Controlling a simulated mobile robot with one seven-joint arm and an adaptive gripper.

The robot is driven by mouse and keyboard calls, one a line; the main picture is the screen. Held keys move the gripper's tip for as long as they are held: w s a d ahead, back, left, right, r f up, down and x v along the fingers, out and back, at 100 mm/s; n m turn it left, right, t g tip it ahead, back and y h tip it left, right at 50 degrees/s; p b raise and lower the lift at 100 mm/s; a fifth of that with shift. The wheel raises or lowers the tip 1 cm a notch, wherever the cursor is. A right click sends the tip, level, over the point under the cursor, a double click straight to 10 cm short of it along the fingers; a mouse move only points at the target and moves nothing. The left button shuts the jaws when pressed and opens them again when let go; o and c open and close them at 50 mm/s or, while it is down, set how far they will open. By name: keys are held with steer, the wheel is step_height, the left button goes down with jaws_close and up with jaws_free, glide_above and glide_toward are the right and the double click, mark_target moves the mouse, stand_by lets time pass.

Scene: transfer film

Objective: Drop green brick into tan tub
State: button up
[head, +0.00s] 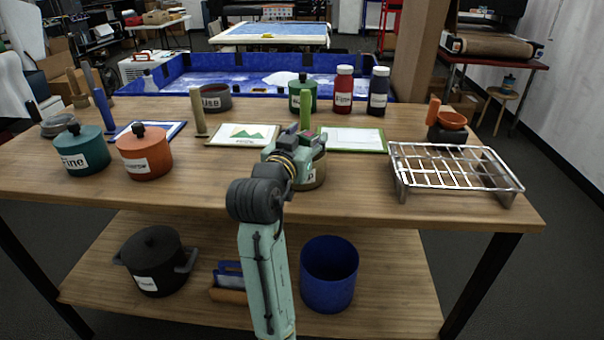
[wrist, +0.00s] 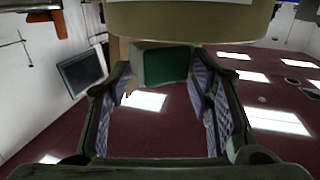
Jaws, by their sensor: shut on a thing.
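My gripper (head: 300,147) is over the middle of the table, just above and partly in front of a tan tub (head: 318,180) with a white label. In the wrist view my gripper's fingers (wrist: 172,92) have a green brick (wrist: 165,66) with a pale side between them, near their far ends. The brick is mostly hidden by my gripper in the head view. The tan tub's wall (wrist: 190,22) fills the top of the wrist view, close to the brick. Whether the brick is over the tub's opening I cannot tell.
A wire rack (head: 455,170) stands to the right. A teal pot (head: 82,150) and an orange pot (head: 145,153) stand at left. Framed screens, an upright green bar (head: 306,112), a green jar (head: 302,92) and bottles line the back. The front of the table is clear.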

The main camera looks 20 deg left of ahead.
step_height(320, 180, down, 2)
steer(key=shift+f+b, duration=0.1)
steer(key=shift+b, duration=0.4)
steer(key=o, duration=1)
steer(key=s, duration=1.2)
steer(key=shift+d+r, duration=0.15)
steer(key=shift+r, duration=0.25)
